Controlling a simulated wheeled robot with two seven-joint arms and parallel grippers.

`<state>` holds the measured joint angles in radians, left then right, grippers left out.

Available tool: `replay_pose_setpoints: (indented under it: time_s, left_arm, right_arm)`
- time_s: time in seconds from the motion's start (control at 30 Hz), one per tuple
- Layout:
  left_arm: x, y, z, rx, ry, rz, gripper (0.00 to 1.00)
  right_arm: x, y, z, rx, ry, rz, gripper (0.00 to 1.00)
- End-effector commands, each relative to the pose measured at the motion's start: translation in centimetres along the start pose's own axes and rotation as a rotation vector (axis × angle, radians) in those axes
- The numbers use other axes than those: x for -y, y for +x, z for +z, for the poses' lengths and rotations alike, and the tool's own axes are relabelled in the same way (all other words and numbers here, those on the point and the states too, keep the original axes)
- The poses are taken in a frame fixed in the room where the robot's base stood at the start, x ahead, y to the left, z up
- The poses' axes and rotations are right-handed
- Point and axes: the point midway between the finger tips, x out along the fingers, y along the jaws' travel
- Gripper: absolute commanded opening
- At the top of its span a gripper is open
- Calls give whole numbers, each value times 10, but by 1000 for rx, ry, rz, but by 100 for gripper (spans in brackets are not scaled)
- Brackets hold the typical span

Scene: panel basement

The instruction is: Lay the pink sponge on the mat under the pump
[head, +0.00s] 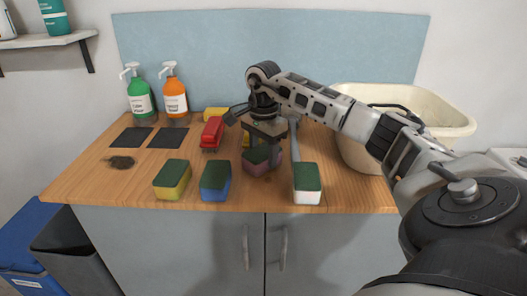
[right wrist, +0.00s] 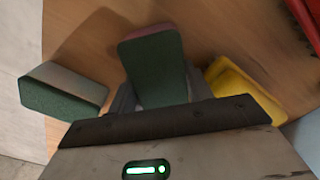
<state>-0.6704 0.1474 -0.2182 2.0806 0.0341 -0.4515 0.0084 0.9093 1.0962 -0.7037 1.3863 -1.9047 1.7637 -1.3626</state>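The pink sponge (head: 256,160) has a dark green top and sits on the wooden counter, right of the middle. My right gripper (head: 268,148) is over it, pointing down. In the right wrist view the pink sponge (right wrist: 157,68) lies between the two open fingers, slightly askew to them; I see no clear grip. Two dark square mats lie at the back left: the left mat (head: 132,138) in front of the green pump bottle (head: 140,98), the right mat (head: 167,138) in front of the orange spray-labelled pump bottle (head: 174,95). My left gripper is out of view.
Yellow (head: 172,180), blue (head: 215,182) and white (head: 307,185) green-topped sponges line the front edge. A red brush-like item (head: 212,132) and yellow things lie behind. A dark stain (head: 118,162) lies before the mats. A cream basin (head: 440,105) stands right.

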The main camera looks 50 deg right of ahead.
Motion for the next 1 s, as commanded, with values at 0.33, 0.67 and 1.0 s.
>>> replay_pose_setpoints:
  time_s: [0.33, 0.67, 1.0]
  left_arm:
    - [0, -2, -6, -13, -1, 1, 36]
    - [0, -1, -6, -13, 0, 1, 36]
    - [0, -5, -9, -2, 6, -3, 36]
  right_arm:
    - [0, -2, 0, 0, 1, 0, 59]
    - [1, -53, 0, 0, 1, -6, 59]
    - [1, -116, 0, 0, 1, -2, 59]
